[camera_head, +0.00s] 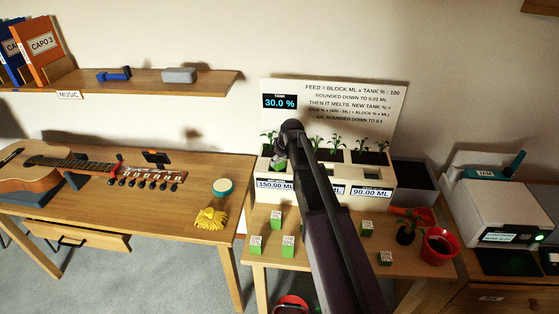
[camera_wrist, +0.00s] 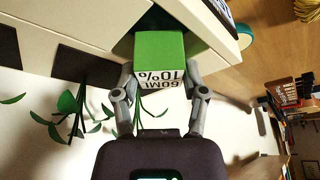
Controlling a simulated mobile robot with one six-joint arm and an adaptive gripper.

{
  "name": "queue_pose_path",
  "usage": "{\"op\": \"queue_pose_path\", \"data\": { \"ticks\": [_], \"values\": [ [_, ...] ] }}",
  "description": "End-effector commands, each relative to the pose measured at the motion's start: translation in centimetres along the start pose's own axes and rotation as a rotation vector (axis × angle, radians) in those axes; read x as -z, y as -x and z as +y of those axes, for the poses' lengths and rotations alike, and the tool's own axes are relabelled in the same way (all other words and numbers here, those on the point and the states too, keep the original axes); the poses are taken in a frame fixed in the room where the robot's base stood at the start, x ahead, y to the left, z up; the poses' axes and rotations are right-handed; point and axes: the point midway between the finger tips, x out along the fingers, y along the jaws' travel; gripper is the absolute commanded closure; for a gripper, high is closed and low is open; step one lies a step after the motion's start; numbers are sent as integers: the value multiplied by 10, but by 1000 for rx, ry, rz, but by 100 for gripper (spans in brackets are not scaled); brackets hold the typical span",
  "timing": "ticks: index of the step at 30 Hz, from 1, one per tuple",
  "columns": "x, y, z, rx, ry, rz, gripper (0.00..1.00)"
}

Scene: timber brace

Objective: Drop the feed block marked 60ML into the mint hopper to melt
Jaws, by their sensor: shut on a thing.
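My gripper (camera_wrist: 160,82) is shut on a green block (camera_wrist: 158,52) whose white label reads 60ML 10%, upside down in the wrist view. In the head view, my gripper (camera_head: 281,154) holds the block (camera_head: 279,164) at the left end of the white planter unit (camera_head: 262,196), close to its top. In the wrist view a dark opening (camera_wrist: 150,18) in the white unit lies just beyond the block. I cannot tell whether the block is inside its rim. No mint label is readable, and my arm hides the unit's middle.
Several other green blocks (camera_head: 288,246) stand on the table (camera_head: 330,262). A board (camera_head: 365,102) behind the planter shows rules and TANK 30.0 %. Panels read 150.00 ML (camera_head: 275,184) and 90.00 ML (camera_head: 371,191). Seedlings (camera_head: 360,144) rise from the unit. A red pot (camera_head: 438,244) stands right.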

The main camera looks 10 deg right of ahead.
Motion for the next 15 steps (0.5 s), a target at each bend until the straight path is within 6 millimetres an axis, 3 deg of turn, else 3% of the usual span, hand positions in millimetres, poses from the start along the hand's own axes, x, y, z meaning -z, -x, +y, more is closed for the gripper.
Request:
{"op": "queue_pose_path", "data": {
  "ticks": [6,15],
  "values": [
    [-8,-18,0,0,-1,0,92],
    [-10,-23,1,0,-1,0,92]
  ]
}}
